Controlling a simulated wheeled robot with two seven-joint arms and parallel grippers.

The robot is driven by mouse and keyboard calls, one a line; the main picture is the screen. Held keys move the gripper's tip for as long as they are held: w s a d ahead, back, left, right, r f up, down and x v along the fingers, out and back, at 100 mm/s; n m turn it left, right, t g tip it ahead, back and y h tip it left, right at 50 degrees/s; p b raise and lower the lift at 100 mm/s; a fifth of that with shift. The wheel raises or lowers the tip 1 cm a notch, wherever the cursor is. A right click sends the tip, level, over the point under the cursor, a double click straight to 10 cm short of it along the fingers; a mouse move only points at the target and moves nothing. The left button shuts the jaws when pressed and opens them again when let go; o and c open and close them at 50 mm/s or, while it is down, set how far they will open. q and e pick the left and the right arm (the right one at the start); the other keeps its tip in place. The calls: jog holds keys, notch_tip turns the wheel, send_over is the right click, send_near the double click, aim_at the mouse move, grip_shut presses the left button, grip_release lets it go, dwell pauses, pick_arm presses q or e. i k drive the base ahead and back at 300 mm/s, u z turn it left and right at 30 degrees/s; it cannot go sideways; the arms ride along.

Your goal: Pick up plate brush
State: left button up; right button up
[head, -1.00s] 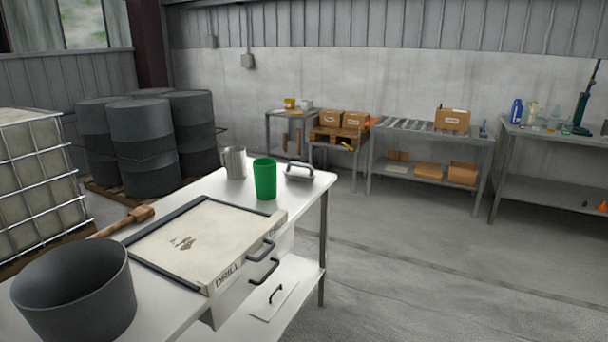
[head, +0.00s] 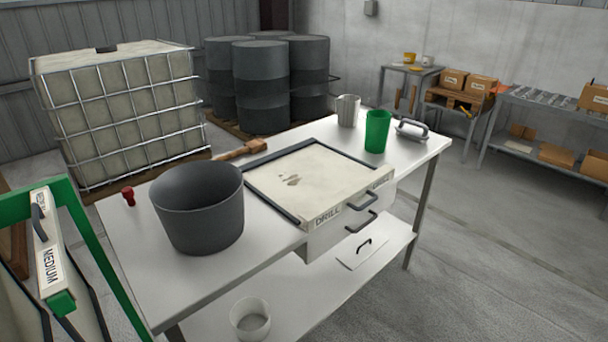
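A grey, flat-based tool with an arched handle (head: 411,130) lies near the far right corner of the white table (head: 268,262). It may be the plate brush, but it is too small to be sure. It stands just right of a green cup (head: 377,131). A wooden-handled tool (head: 241,150) lies along the table's back edge, behind a tray; it looks like a mallet. Neither of my grippers is in view.
A green frame (head: 98,245) stands at left. Floor at right is clear.

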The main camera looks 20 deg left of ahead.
aim_at(405, 130)
jog(key=k, duration=0.6)
jog(key=z, duration=0.9)
jog(key=i, duration=1.4)
jog(key=z, duration=0.45)
jog(key=i, duration=1.75)
jog(key=u, duration=0.9)
